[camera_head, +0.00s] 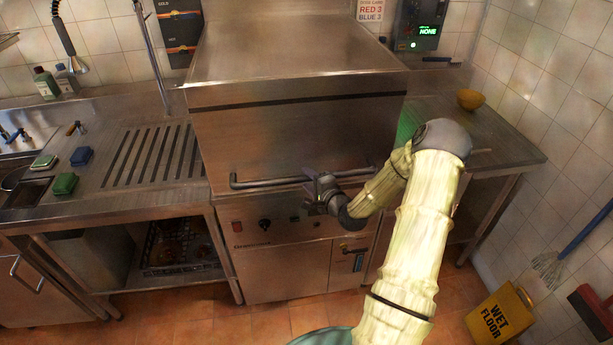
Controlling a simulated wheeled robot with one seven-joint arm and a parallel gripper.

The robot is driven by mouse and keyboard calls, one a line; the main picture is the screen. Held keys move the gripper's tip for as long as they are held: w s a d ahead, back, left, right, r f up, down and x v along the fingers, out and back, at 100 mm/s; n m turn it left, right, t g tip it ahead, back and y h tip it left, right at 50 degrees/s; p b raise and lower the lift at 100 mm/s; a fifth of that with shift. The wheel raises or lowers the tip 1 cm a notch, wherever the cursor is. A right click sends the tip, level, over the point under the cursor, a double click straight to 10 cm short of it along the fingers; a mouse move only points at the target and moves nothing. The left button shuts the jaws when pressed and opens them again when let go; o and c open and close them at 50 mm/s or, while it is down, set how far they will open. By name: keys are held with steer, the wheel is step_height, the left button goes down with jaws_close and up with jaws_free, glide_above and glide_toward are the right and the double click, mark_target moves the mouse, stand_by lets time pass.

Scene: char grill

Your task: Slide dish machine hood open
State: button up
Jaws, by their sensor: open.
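The dish machine hood (285,130) is a large steel box in the middle of the view. Its lower edge sits down near the control panel (268,226), so the hood looks shut. A dark horizontal handle bar (268,183) runs along the lower front of the hood. My gripper (311,190) is at the right half of the bar, with its fingers at or around it. The gripper is open; I cannot tell whether the fingers touch the bar.
A ribbed steel drainboard (150,155) with sponges (65,183) lies on the left. A right counter (500,140) holds a yellow bowl (470,99). A yellow wet floor sign (500,318) stands at the lower right. A red tiled floor lies in front.

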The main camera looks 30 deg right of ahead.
steer(key=shift+x, duration=0.9)
jaws_close()
